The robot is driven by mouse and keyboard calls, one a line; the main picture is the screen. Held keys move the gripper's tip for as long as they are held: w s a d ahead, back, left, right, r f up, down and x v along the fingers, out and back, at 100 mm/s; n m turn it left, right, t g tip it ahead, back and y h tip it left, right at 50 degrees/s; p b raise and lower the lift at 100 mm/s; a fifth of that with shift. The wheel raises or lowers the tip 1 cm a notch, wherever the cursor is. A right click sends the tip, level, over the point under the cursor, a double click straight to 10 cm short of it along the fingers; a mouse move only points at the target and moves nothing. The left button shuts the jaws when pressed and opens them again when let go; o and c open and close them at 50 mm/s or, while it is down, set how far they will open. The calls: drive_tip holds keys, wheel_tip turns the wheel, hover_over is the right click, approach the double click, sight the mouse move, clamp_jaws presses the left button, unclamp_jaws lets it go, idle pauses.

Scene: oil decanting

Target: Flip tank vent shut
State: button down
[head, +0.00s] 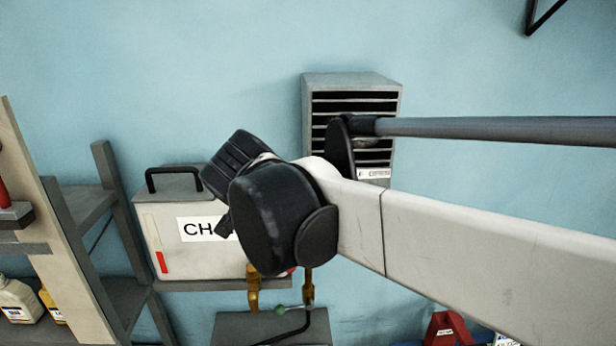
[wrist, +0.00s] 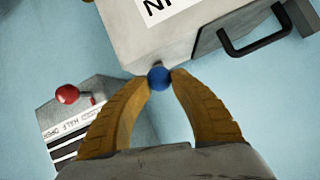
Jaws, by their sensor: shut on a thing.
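The pale tank (head: 168,240) has a black top handle and a label partly reading "CH". It sits on a shelf at the left centre of the head view, partly behind my arm. In the wrist view the tank (wrist: 205,15) appears rotated at the top, with a small blue ball knob (wrist: 159,75) by its corner. My gripper (wrist: 159,80) has both yellow fingertips closed on the blue knob, one on each side. In the head view my arm hides the fingertips and the knob. The knob's stem and vent position cannot be made out.
A grey louvred box (head: 350,82) labelled "OPEN" hangs on the wall behind my arm. A red knob (wrist: 67,94) stands out from it in the wrist view. Brass fittings (head: 253,290) hang below the tank. A shelf rack with bottles (head: 18,300) stands left.

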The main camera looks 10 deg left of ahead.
drive_tip(key=c, duration=1.3)
unclamp_jaws()
drive_tip(key=shift+w+a+r, duration=0.1)
drive_tip(key=shift+w+r, duration=0.1)
drive_tip(key=shift+r, duration=0.05)
drive_tip(key=shift+c, duration=0.2)
drive_tip(key=shift+w+a+f, duration=0.15)
drive_tip(key=shift+w+f, duration=0.15)
drive_tip(key=shift+w, duration=0.2)
drive_tip(key=v, duration=1.2)
drive_tip(key=s+d+f+g+h+b, duration=0.1)
drive_tip(key=d+f+b, duration=0.9)
drive_tip(key=f, duration=0.6)
drive_tip(key=s+d+f+g+h+b, duration=0.1)
drive_tip(key=d+f+h+b, duration=0.1)
drive_tip(key=d+f+b, duration=1.15)
drive_tip(key=s+d+f+g+h+b, duration=0.15)
drive_tip(key=d+f+b, duration=0.55)
drive_tip(key=f, duration=1.1)
drive_tip(key=s+d+f+b, duration=0.2)
drive_tip(key=f+b, duration=0.4)
drive_tip(key=f, duration=0.3)
drive_tip(key=s+d+f+b, duration=0.3)
drive_tip(key=s+f+b, duration=0.1)
drive_tip(key=f, duration=0.5)
drive_tip(key=shift+s+d+f+g+y+b, duration=0.2)
drive_tip(key=shift+d+f+g+y+b, duration=0.15)
drive_tip(key=shift+b, duration=0.55)
